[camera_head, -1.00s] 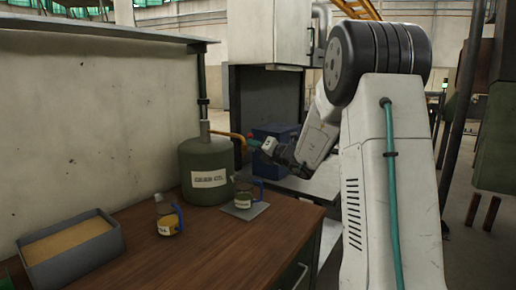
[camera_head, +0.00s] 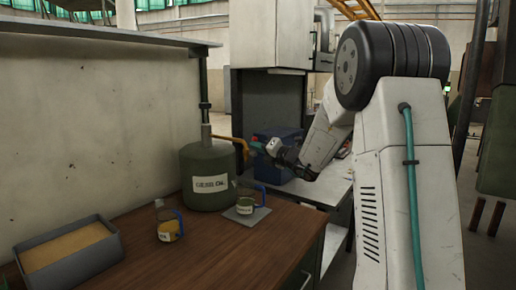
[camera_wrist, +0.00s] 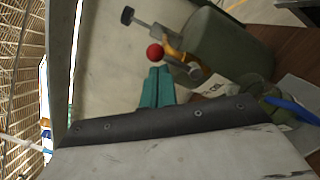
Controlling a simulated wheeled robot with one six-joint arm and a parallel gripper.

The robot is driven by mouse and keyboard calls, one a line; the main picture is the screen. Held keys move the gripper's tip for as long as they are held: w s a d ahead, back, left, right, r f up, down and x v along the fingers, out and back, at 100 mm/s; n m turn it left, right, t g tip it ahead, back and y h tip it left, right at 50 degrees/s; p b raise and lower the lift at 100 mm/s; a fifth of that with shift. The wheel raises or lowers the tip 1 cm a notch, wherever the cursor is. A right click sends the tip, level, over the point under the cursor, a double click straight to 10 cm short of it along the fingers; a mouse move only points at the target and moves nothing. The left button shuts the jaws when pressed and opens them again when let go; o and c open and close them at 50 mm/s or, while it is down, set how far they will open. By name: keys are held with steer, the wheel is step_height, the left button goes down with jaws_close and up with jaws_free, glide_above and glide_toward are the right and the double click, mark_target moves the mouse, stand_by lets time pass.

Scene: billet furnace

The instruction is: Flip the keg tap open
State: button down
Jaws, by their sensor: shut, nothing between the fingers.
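A green keg (camera_head: 205,180) with a paper label stands on the wooden bench against the wall; the wrist view shows it tilted at upper right (camera_wrist: 228,45). A yellow-orange tap pipe (camera_head: 232,140) reaches from its top toward my gripper. In the wrist view, a red ball knob (camera_wrist: 155,51) sits beside the brassy tap (camera_wrist: 175,48) and a grey lever-like part. My gripper (camera_wrist: 158,70) has teal fingers, shut and empty, with tips close to the red knob. I cannot tell whether they touch it. In the head view my gripper (camera_head: 256,148) is at the pipe's outer end.
A jug with a blue handle (camera_head: 245,198) stands on a grey plate below the tap. Another jug (camera_head: 167,222) stands to its left. A grey tray (camera_head: 68,262) lies at the bench's left. A blue box (camera_head: 280,150) is behind my gripper. A shelf overhangs the bench.

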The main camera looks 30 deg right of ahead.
steer(key=s+f, duration=0.3)
steer(key=s, duration=0.8)
steer(key=shift+s, duration=0.15)
steer(key=shift+a, duration=0.1)
stand_by(0.3)
